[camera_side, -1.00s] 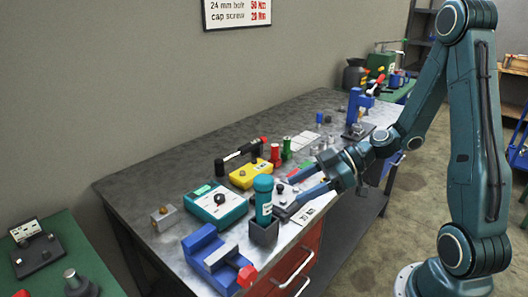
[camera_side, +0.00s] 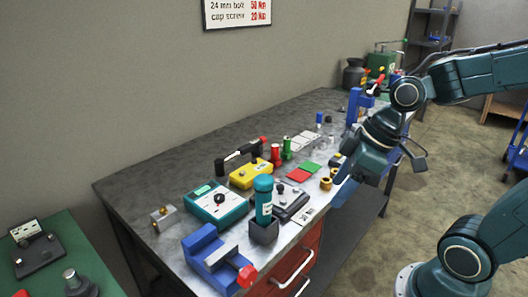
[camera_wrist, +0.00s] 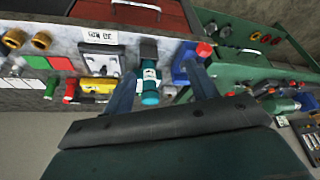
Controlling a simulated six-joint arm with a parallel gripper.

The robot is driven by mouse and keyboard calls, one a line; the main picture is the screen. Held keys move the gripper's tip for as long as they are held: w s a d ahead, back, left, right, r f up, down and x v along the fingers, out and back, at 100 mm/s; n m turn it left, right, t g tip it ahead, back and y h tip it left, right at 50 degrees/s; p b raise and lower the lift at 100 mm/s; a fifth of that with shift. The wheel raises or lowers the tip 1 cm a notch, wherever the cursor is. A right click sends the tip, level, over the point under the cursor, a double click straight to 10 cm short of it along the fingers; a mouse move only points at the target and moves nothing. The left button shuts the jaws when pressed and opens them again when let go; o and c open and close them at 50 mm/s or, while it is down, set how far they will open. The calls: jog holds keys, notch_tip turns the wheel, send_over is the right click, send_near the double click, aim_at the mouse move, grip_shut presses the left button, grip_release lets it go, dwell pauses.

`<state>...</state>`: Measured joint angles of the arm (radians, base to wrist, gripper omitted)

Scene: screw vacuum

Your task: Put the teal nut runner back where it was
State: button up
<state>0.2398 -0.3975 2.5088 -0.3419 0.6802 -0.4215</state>
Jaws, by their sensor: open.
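The teal nut runner (camera_side: 263,198) stands upright in the dark square holder (camera_side: 263,234) near the front edge of the bench. Its lower end is hidden inside the holder. My gripper (camera_side: 341,196) is to the right of the nut runner, off the front edge, with its blue fingers pointing down and apart from the tool. In the wrist view the nut runner (camera_wrist: 149,82) shows between the lines of the two spread blue fingers, but farther off. My gripper is open, with nothing between its fingers.
A teal-sided box with a dial (camera_side: 216,204) and a blue vise (camera_side: 212,257) stand close to the holder. A yellow box (camera_side: 250,174), red and green pads (camera_side: 305,171) and brass rings (camera_side: 326,183) lie farther along. Open floor lies right of the bench.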

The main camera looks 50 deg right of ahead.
jog(key=s+d+r+m+t+h, duration=0.1)
jog(key=s+r+m+h, duration=0.1)
jog(key=s+r+m, duration=0.3)
jog(key=shift+s+d+r, duration=0.15)
jog(key=shift+s+d, duration=0.2)
jog(key=shift+s, duration=0.05)
